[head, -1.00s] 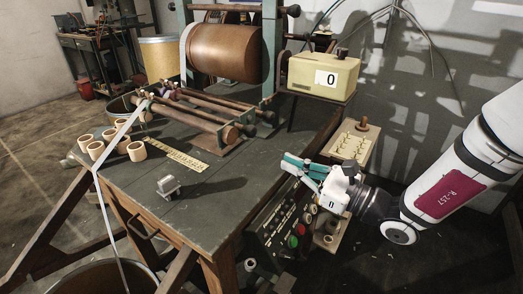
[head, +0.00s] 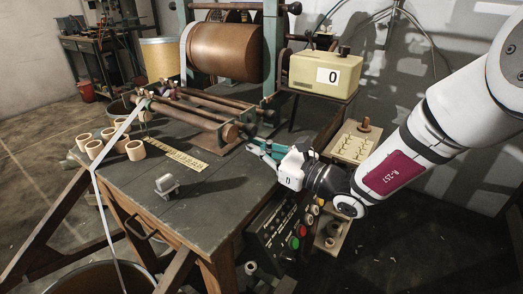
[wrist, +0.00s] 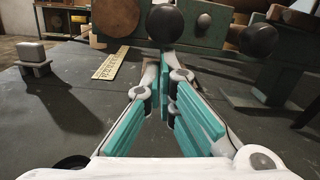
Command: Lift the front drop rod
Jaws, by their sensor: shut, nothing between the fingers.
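Brown rods lie across the low stand on the bench in the head view. The front rod (head: 187,117) ends at the right in a round brown end and a dark ball knob (head: 247,131). A rear rod (head: 215,102) lies behind it, with another dark knob (head: 268,114) at its right end. My gripper (head: 254,150) is shut and empty, just below and in front of the front knob. In the wrist view my teal fingers (wrist: 165,62) converge just below a black ball knob (wrist: 165,23). I cannot tell whether they touch it. A second black knob (wrist: 258,40) is to the right.
A large brown drum (head: 225,52) stands behind the rods. A cream counter box (head: 322,74) is at the right. A yellow ruler (head: 180,157), several pale rings (head: 95,148) and a small metal block (head: 167,185) lie on the bench.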

